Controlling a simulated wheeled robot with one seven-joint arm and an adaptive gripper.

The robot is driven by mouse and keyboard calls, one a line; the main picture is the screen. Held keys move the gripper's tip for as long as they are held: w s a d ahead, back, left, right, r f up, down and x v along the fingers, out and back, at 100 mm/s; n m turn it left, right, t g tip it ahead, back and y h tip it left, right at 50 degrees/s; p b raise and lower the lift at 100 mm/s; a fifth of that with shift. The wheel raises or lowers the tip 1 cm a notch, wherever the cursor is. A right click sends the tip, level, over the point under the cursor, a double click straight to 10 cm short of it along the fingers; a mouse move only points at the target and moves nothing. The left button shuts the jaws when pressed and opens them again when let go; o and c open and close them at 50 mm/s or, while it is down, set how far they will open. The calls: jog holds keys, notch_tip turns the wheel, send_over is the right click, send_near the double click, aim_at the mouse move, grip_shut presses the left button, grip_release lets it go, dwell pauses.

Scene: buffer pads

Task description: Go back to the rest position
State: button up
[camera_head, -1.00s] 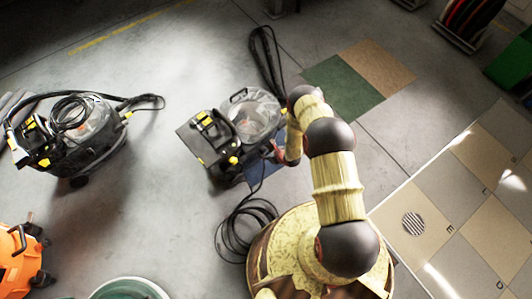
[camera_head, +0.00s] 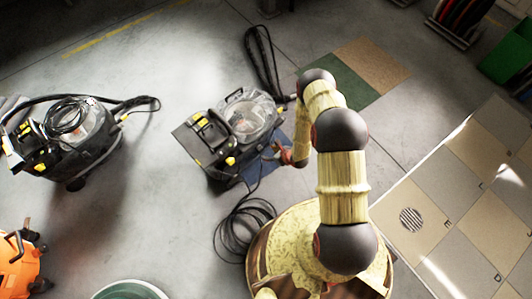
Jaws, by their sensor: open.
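My arm rises from my round base at the bottom centre and bends up and to the left. My gripper (camera_head: 283,154) is at the end of the arm, just right of the middle machine. It is small and partly hidden by my wrist, and I see nothing held in it. The middle machine (camera_head: 212,138), dark with yellow clips and a clear round tank, stands beside it. A blue pad (camera_head: 262,167) lies on the floor below my gripper, partly covered by the machine.
A green pad (camera_head: 336,79) and a brown pad (camera_head: 372,66) lie behind my arm. A second machine (camera_head: 68,135) and an orange one (camera_head: 20,262) stand left. A checkered board (camera_head: 450,180) lies right. Cables (camera_head: 243,222) coil near my base. Grey floor is open between the machines.

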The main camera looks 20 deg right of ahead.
jog(key=shift+v, duration=1.8)
jog(key=shift+a, duration=0.1)
